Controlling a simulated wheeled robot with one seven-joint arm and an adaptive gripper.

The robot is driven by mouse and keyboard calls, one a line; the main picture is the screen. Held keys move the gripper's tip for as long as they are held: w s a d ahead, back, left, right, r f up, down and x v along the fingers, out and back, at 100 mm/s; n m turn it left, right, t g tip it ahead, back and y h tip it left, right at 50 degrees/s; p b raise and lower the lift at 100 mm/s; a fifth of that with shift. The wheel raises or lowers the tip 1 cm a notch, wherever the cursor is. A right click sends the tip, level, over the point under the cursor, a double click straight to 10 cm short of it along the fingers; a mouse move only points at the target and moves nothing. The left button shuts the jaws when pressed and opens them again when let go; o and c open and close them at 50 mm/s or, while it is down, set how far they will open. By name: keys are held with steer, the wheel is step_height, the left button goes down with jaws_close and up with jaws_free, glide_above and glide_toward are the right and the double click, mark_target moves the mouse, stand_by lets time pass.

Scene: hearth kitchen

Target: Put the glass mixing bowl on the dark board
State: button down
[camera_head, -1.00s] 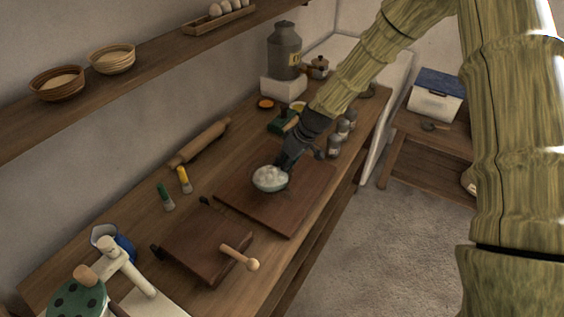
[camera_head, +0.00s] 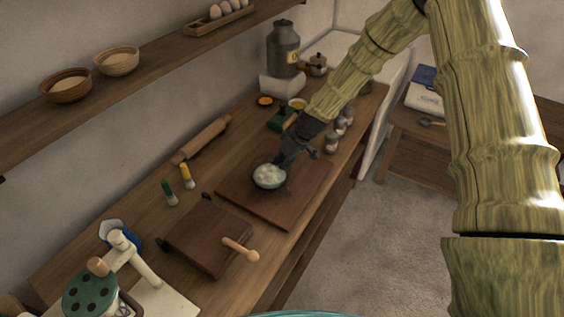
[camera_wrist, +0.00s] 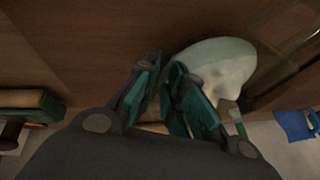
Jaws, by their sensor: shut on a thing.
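The glass mixing bowl (camera_head: 268,183) is pale and holds white lumps. It is at the left part of a flat brown board (camera_head: 290,200) on the counter; I cannot tell whether it touches the board or hangs just above it. My gripper (camera_head: 281,163) reaches down at the bowl's far side and is shut on its rim. In the wrist view the bowl (camera_wrist: 232,54) is at the right of the fingertips (camera_wrist: 166,66), with brown wood beneath. A second, thicker dark brown board (camera_head: 208,236) lies nearer, with a wooden-handled tool (camera_head: 240,250) at its edge.
Several jars (camera_head: 332,141) stand beyond the board. A white press-like tool (camera_head: 135,258) and a green dotted item (camera_head: 90,292) are at the near end. A shelf (camera_head: 150,70) overhangs the wall side.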

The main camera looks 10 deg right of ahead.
steer(key=shift+w+f, duration=0.1)
steer(key=shift+w, duration=0.05)
steer(key=c, duration=1.5)
jaws_free()
steer(key=shift+d, duration=0.1)
steer(key=shift+b+v, duration=1.8)
steer(key=shift+v, duration=4.3)
